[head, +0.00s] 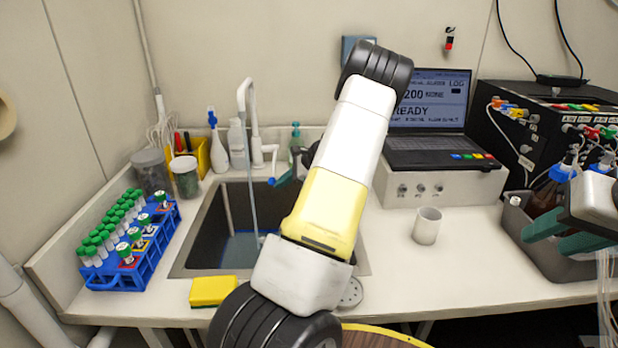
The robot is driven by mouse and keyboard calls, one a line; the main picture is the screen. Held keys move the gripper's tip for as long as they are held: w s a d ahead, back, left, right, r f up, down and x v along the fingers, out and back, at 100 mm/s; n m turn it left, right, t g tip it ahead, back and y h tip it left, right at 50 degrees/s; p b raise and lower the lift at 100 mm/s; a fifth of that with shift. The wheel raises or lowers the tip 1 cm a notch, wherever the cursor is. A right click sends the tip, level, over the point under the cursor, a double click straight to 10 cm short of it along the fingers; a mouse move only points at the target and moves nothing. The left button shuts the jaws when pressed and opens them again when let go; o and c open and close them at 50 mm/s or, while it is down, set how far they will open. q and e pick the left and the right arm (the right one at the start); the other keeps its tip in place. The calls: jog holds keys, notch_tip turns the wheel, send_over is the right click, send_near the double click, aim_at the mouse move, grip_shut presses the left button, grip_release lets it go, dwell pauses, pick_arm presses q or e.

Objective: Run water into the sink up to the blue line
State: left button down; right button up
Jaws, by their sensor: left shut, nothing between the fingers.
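The sink (207,235) is a dark basin set in the counter, partly hidden by my left arm. The white tap (253,120) stands behind it, and a thin stream of water (252,195) falls from its spout. Bluish water (240,247) lies in the bottom; I cannot make out the blue line. The tap's lever (273,162) hangs at its right side with a blue tip. My left gripper (283,179) is shut and empty, close beside that tip; I cannot tell whether they touch.
A blue rack (118,278) of green-capped tubes stands left of the sink. A yellow sponge (213,291) lies at the front edge. A white cup (427,226) stands on clear counter to the right. Beyond are a laptop (430,142) and a grey bin (520,235) with bottles.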

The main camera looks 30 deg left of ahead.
pick_arm(q)
jog(key=shift+r, duration=0.1)
notch_tip(320, 180, up, 13)
jog(key=w+a+m+g+h, duration=0.1)
jog(key=w+m+g+h, duration=0.1)
jog(key=g, duration=0.2)
jog(key=shift+w+a+r, duration=0.15)
jog(key=shift+a+r, duration=0.05)
dwell(0.3)
dwell(0.3)
